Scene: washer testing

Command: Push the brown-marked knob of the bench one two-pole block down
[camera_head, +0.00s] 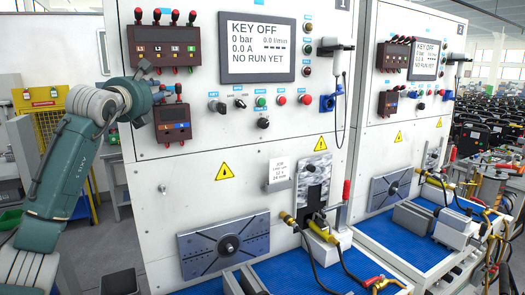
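The bench one two-pole block (172,124) is a small dark brown box on the left white panel, below a larger block. Two small coloured marks show on its face, an orange-brown one at left and a blue one at right. A red-topped knob (179,88) stands up above its right side. The knob above its left, brown-marked side is hidden behind my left gripper (152,84). This gripper is at the block's upper left; whether it touches the knob cannot be told. Its fingers are too small and overlapped to read. My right gripper is not in view.
A larger block (164,46) with several red-topped knobs sits just above. A display (257,47) reading KEY OFF, with buttons below, is to the right. A second bench panel (415,100) stands further right. Blue mats (310,272) and hoses lie in front.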

